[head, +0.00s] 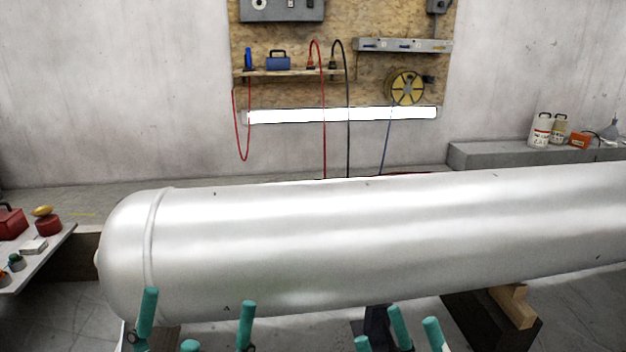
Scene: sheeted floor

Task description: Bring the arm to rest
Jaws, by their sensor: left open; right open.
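My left gripper (196,318) shows at the bottom edge, left of centre, with teal fingers spread apart and nothing between them. My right gripper (398,328) shows at the bottom edge, right of centre, also with its teal fingers apart and empty. Both are in front of a large silver tank (380,240) that lies across the view. The fingertips overlap the tank's lower edge in the picture; I cannot tell how far they are from its surface. The arms and the lower parts of both grippers are out of view.
The tank rests on a dark support with wooden blocks (514,306) at the right. A side table (48,262) at the left holds a red box (12,222) and small items. A grey ledge (490,155) with white jugs (541,130) stands at the back right.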

